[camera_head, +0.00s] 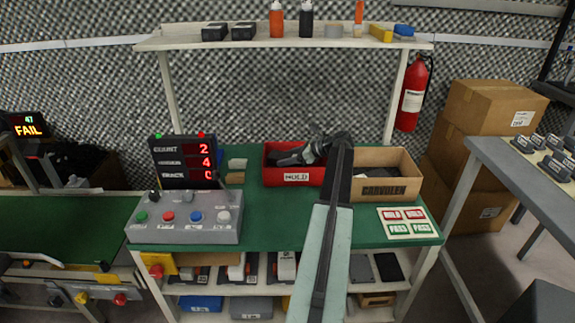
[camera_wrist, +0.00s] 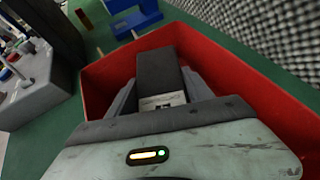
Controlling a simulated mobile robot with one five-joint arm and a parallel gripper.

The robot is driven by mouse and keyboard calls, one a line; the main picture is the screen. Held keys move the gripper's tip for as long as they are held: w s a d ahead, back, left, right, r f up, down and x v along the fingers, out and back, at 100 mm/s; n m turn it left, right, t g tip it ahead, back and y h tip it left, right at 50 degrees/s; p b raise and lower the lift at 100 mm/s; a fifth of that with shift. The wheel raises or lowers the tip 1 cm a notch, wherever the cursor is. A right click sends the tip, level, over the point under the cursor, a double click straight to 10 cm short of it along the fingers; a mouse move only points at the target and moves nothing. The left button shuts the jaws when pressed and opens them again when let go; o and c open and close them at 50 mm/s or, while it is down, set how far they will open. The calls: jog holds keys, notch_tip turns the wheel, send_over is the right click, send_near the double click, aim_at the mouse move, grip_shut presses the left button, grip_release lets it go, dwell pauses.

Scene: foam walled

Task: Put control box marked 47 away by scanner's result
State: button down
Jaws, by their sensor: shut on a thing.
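My gripper (camera_wrist: 160,100) is shut on a dark control box (camera_wrist: 157,70) with a pale label, whose number I cannot read. The gripper and box are over or inside a red bin (camera_wrist: 240,68); in the head view the red bin (camera_head: 272,172) carries a label that seems to read HOLD. My arm hides part of this bin, and the box is hard to make out there. The scanner display (camera_head: 28,125) at the far left shows 47 and FAIL. A cardboard bin (camera_head: 402,187) stands right of the red one.
A counter display (camera_head: 183,160) and a grey button panel (camera_head: 185,218) stand on the left of the green bench. A sticker sheet (camera_head: 408,222) lies at the front right. A shelf (camera_head: 290,42) with bottles runs above. A table (camera_head: 520,170) with several boxes is at right.

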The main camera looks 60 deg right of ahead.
jog(key=shift+r, duration=0.15)
jog(key=shift+f+b, duration=0.5)
jog(key=shift+f, duration=0.2)
jog(key=shift+c, duration=2)
grip_release()
jog(key=shift+r, duration=0.1)
jog(key=shift+r, duration=0.1)
jog(key=shift+s+d+r+p, duration=0.1)
jog(key=shift+s+r+p, duration=0.15)
jog(key=shift+r+p, duration=0.35)
jog(key=shift+s+r+p, duration=0.2)
jog(key=shift+r+p, duration=0.25)
jog(key=shift+p, duration=0.15)
jog(key=p+v, duration=0.4)
jog(key=v, duration=0.6)
jog(key=shift+s+f+p, duration=0.15)
jog(key=shift+s+p, duration=0.2)
jog(key=shift+s, duration=0.1)
